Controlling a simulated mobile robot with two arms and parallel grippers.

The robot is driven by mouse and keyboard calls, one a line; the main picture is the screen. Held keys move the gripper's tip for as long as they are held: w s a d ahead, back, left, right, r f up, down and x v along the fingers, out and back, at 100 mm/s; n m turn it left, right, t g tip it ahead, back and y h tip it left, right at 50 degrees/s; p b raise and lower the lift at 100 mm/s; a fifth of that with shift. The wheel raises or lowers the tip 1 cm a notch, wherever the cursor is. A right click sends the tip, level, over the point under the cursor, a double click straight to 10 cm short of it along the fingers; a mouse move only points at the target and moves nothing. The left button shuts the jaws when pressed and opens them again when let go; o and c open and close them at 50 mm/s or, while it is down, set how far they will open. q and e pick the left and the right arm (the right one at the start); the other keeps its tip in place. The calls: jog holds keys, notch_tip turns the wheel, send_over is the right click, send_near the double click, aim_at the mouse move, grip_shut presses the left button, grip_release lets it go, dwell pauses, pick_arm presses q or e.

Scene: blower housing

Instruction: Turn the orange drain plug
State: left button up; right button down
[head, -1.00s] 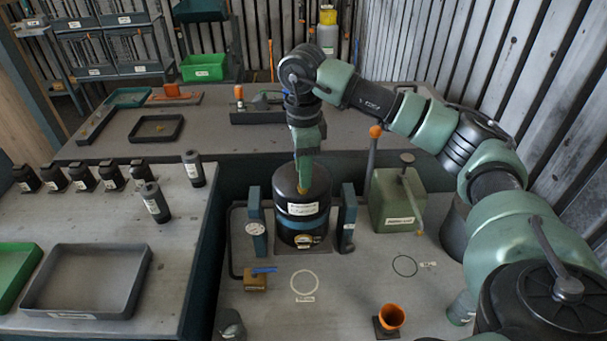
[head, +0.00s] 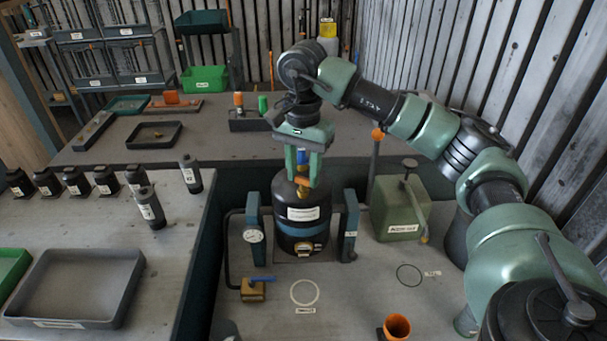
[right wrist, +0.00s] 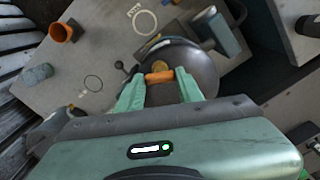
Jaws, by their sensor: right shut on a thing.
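The black cylindrical housing (head: 303,226), with a blue band and white labels, stands upright between two teal posts. My right gripper (head: 301,182) points straight down over its top. Its two green fingers are shut on an orange piece, which I take as the orange drain plug (head: 301,181). In the right wrist view the orange plug (right wrist: 159,77) lies crosswise between the fingertips of my right gripper (right wrist: 160,80), close to a round brass-coloured part (right wrist: 161,45) on the housing. Whether the plug is seated cannot be told. A small blue piece shows between the fingers. My left gripper is not in view.
A gauge (head: 254,236) and a brass valve with blue lever (head: 253,290) stand left of the housing. A green box (head: 401,215) with an orange-knobbed lever beside it is at right. An orange cup (head: 397,326) stands in front. The left bench holds several black bottles and a grey tray (head: 75,287).

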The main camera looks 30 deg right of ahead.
aim_at(303, 178)
jog(key=shift+n, duration=1.3)
jog(key=c, duration=0.9)
grip_release()
jog(key=shift+a+b, duration=0.1)
jog(key=shift+b, duration=0.2)
notch_tip(303, 178, up, 8)
jog(key=shift+f, duration=0.1)
